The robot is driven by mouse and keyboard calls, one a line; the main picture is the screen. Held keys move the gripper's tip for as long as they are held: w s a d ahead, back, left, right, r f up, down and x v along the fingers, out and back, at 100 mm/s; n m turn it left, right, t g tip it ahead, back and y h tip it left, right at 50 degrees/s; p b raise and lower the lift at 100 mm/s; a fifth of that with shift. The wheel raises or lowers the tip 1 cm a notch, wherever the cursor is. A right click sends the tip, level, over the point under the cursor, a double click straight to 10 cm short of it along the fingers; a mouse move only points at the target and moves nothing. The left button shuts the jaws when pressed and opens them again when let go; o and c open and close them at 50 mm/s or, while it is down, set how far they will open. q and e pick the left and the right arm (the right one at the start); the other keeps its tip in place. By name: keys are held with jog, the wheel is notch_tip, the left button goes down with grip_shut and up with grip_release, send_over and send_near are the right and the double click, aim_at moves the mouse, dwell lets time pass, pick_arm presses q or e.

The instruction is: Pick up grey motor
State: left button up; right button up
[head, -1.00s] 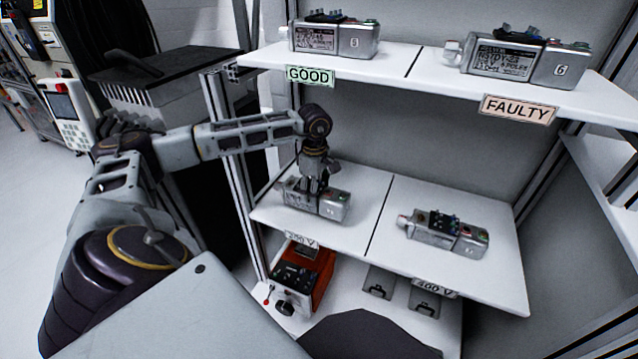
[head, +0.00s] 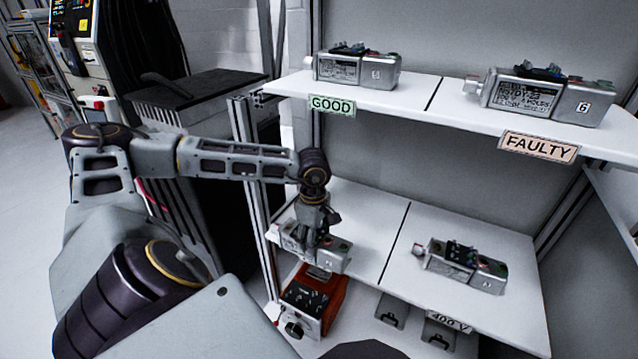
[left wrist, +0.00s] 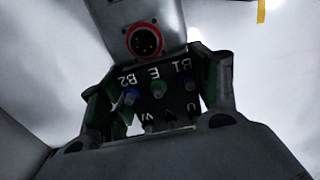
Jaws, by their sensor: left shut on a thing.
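A grey motor (head: 335,258) is at the left front of the middle shelf, at its front edge. My left gripper (head: 318,238) reaches down onto it from above and is shut on its dark terminal block. In the left wrist view the block (left wrist: 160,92), lettered B2, E, B1, sits between the two fingers. A red-ringed round connector (left wrist: 146,41) is on the motor beyond it. I cannot tell clearly whether the motor is clear of the shelf. Another grey motor (head: 460,268) lies on the right half of the middle shelf. My right gripper is not in view.
The upper shelf holds a motor (head: 355,68) above the GOOD label (head: 332,105) and one marked 6 (head: 540,98) above the FAULTY label (head: 538,147). A red and white box (head: 308,305) stands below. The middle shelf (head: 370,215) has bare room behind the held motor.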

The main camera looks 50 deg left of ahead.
pick_arm(q)
jog(key=shift+s+d+r, duration=0.1)
jog(key=shift+s+d, duration=0.1)
jog(key=shift+s, duration=0.4)
jog(key=shift+s+d, duration=0.15)
jog(key=shift+s, duration=0.4)
jog(key=shift+s, duration=0.1)
